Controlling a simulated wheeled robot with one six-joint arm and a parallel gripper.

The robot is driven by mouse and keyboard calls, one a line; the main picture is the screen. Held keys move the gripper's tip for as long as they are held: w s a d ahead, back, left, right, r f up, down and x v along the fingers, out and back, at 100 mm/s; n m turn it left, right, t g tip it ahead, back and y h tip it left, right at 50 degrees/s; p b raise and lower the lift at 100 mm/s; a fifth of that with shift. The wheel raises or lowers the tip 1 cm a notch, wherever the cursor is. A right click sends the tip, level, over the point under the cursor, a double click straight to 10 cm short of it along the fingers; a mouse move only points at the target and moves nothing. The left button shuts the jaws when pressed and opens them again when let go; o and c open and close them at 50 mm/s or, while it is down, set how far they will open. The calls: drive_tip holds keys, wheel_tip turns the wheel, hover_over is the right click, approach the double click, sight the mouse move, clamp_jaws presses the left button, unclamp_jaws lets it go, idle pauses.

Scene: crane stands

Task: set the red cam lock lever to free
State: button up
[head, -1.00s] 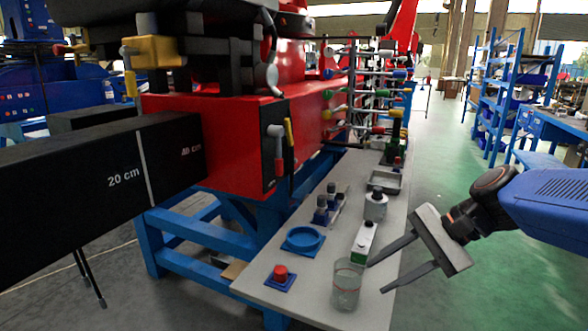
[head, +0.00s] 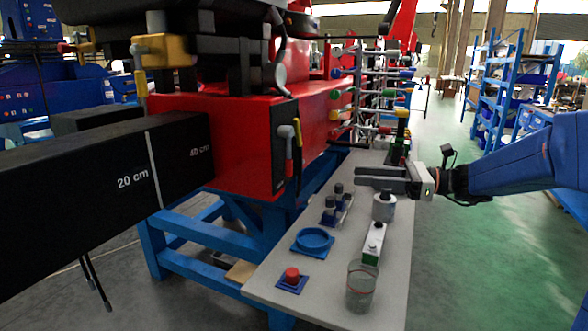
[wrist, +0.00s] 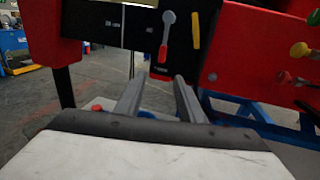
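The red cam lock lever (head: 289,166) hangs down on a black plate (head: 281,185) at the end of the red housing. It has a grey arm and a red grip, and also shows at the top middle of the wrist view (wrist: 163,53), close to vertical. My gripper (head: 357,178) is open and empty. It is above the bench, right of the lever and apart from it, with its fingers pointing left. In the wrist view both fingertips (wrist: 160,76) stand apart below the lever's red end. Any marking on the plate is too small to read.
A short yellow lever (wrist: 196,30) sits just right of the red one. Coloured-knob levers (head: 345,95) stick out farther along the red housing. The bench (head: 330,240) below holds a beaker (head: 360,290), bottles, a blue dish (head: 312,240) and a red button (head: 291,275). The aisle at right is clear.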

approach(289, 152)
drive_tip(key=w+a+f, duration=0.1)
drive_tip(key=a+f, duration=0.3)
drive_tip(key=a, duration=0.3)
drive_tip(key=shift+w+f, duration=0.3)
drive_tip(key=shift+f, duration=0.05)
drive_tip(key=shift+a, duration=0.1)
clamp_jaws()
